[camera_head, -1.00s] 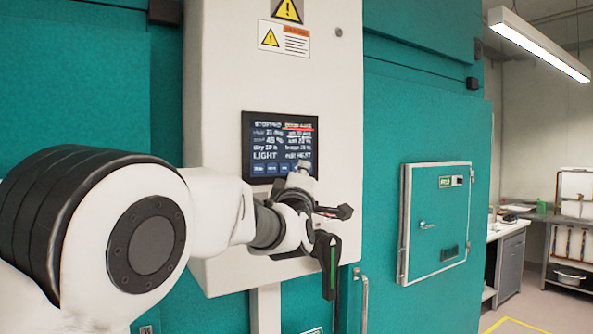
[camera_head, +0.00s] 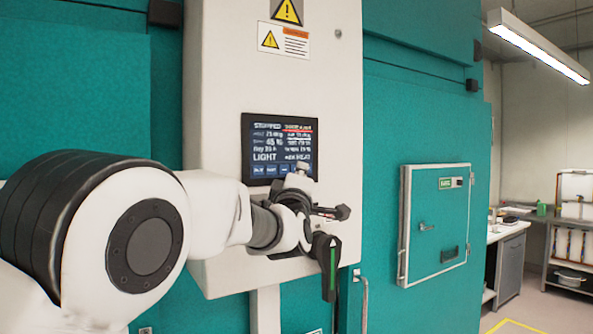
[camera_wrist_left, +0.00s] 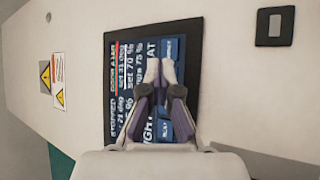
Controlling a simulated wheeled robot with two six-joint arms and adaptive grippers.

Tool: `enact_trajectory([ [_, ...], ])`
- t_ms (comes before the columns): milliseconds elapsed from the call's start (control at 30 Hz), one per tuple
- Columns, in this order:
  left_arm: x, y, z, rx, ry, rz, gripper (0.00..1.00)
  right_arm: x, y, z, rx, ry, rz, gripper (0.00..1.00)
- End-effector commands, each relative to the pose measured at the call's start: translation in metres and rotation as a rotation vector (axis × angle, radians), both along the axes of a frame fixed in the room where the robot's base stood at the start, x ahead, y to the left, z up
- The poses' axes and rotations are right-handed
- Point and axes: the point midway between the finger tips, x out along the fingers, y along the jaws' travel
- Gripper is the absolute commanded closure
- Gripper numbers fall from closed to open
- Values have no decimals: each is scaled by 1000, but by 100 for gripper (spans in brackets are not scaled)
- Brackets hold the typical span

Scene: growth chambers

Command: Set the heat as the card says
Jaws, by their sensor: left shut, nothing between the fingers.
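The dark control screen (camera_head: 278,140) sits on the pale panel. It shows STOPPED, LIGHT and HEAT lettering, with a row of blue buttons along its bottom edge. In the left wrist view the screen (camera_wrist_left: 185,38) appears turned on its side, with a "set 31 deg" line and a "70 %" line. My right gripper is not in view. No card is recognisable.
The pale panel (camera_head: 225,80) carries yellow warning labels (camera_head: 283,38). A small dark-framed plate (camera_wrist_left: 274,27) is beside the screen in the wrist view. A teal hatch (camera_head: 436,220) with a handle is at right. Benches and shelves stand farther right.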

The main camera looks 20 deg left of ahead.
Motion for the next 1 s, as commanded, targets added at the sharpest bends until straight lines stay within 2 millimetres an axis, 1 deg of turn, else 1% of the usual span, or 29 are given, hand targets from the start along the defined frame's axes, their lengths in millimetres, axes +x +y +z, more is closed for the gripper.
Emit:
enact_trajectory([
  [167, -1, -1, -1, 0, -1, 0, 100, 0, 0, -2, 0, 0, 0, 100],
  [400, -8, -11, -1, -1, -2, 0, 100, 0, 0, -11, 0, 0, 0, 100],
  [733, -9, -12, 0, 0, -1, 0, 100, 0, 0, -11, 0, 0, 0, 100],
  [1000, -24, -32, -2, 2, -1, -1, 100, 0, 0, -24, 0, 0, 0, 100],
])
